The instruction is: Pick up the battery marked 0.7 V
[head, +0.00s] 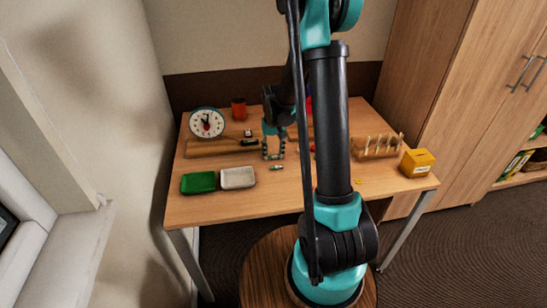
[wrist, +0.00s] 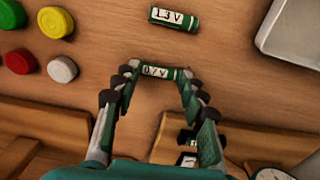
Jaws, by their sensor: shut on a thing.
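My gripper (head: 273,156) is over the middle of the table (head: 220,212). In the wrist view my gripper (wrist: 160,75) has its fingertips closed on the ends of a green battery with a white label (wrist: 159,73), which reads 0.7 V. Whether this battery touches the table or is just above it, I cannot tell. A second green battery, marked 1.3 V (wrist: 174,18), lies apart from the fingers on the table. It also shows in the head view (head: 276,167), on the robot's side of the gripper.
A green tray (head: 198,183) and a white tray (head: 238,178) lie at the left. Coloured discs, one yellow (wrist: 55,22), lie beside the gripper.

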